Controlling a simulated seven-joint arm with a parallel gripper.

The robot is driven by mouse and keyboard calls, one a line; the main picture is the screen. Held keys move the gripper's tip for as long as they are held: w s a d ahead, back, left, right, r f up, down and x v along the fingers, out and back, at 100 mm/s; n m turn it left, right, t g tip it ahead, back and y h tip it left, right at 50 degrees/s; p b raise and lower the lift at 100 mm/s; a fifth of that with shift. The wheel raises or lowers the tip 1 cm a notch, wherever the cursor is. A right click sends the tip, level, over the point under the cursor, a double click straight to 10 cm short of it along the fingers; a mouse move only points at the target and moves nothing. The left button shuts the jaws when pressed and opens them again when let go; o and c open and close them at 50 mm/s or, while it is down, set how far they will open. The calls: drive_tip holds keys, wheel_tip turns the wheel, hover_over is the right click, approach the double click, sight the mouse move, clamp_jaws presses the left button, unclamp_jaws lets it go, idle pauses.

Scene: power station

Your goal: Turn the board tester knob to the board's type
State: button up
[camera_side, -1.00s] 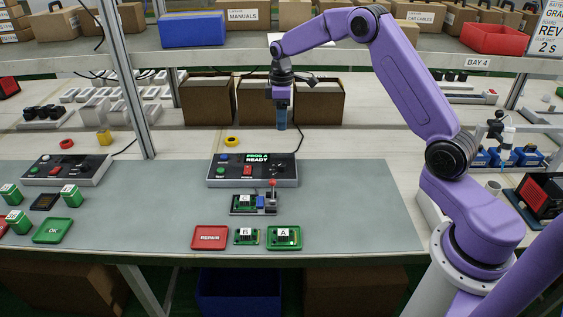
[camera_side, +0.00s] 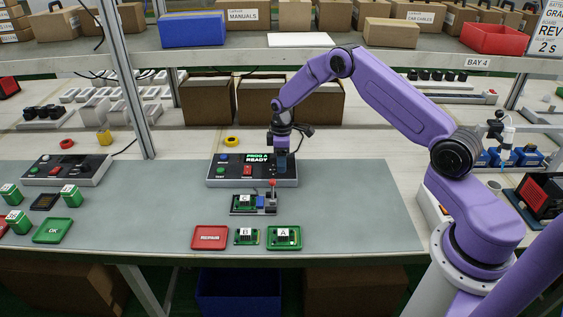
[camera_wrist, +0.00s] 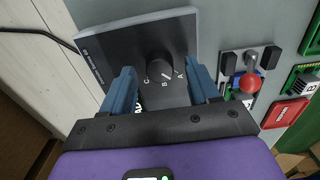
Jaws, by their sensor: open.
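The board tester (camera_side: 225,182) is a dark box with a display reading "PROG A READY". In the wrist view its black knob (camera_wrist: 158,66) shows with letters C, B and A around it; I cannot clearly tell where its pointer stands. My gripper (camera_side: 281,168) is over the tester's right part, pointing down. In the wrist view my gripper (camera_wrist: 162,74) is open, its blue fingers on either side of the knob with gaps to it.
The fixture has a red-balled lever (camera_side: 272,183). In front lie a red REPAIR tray (camera_side: 209,238), a board marked B (camera_side: 246,237) and a green tray (camera_side: 294,246) with a board marked A. A second tester (camera_side: 66,170) stands at left. The mat's right side is clear.

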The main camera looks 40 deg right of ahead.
drive_tip(key=shift+f, duration=0.55)
drive_tip(key=c, duration=1)
drive_tip(key=shift+c, duration=0.2)
